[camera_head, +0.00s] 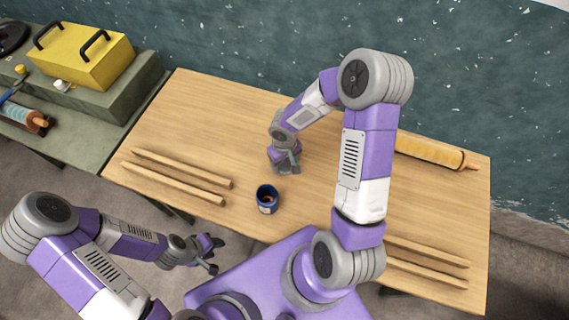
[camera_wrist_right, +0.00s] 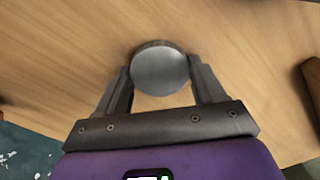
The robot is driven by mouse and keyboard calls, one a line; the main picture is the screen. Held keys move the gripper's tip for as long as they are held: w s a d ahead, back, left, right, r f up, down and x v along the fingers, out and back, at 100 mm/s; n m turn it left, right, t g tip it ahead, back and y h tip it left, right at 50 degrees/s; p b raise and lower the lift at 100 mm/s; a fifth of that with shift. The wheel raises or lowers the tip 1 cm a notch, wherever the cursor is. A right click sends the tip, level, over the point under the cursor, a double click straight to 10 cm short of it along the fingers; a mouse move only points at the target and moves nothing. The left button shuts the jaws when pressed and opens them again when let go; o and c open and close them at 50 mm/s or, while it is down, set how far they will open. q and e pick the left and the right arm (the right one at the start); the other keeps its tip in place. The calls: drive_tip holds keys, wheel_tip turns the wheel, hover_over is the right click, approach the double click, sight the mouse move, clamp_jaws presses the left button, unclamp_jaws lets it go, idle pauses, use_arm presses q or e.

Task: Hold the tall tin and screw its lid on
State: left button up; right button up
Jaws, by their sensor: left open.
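The tall tin (camera_head: 267,206), dark blue with a pale label, stands upright and open-topped near the table's front edge. My right gripper (camera_head: 290,168) is low over the table, behind and right of the tin. In the right wrist view a round grey lid (camera_wrist_right: 161,71) sits between the fingertips of that gripper (camera_wrist_right: 160,75), which look shut on its sides. In the head view the lid is hidden or too small to make out. My left gripper (camera_head: 213,255) is open and empty, off the table's front edge, to the left of and in front of the tin.
Wooden strips lie in pairs on the table (camera_head: 215,110), at left (camera_head: 180,177) and right (camera_head: 428,262). A rolling pin (camera_head: 430,153) lies at the back right. A side bench holds a yellow box (camera_head: 85,60). The table's back left is clear.

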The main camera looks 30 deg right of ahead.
sight(284, 164)
drive_tip(key=c, duration=0.4)
drive_tip(key=shift+c, duration=0.2)
wheel_tip(284, 164, up, 10)
drive_tip(key=p, duration=0.2)
drive_tip(key=shift+p, duration=0.35)
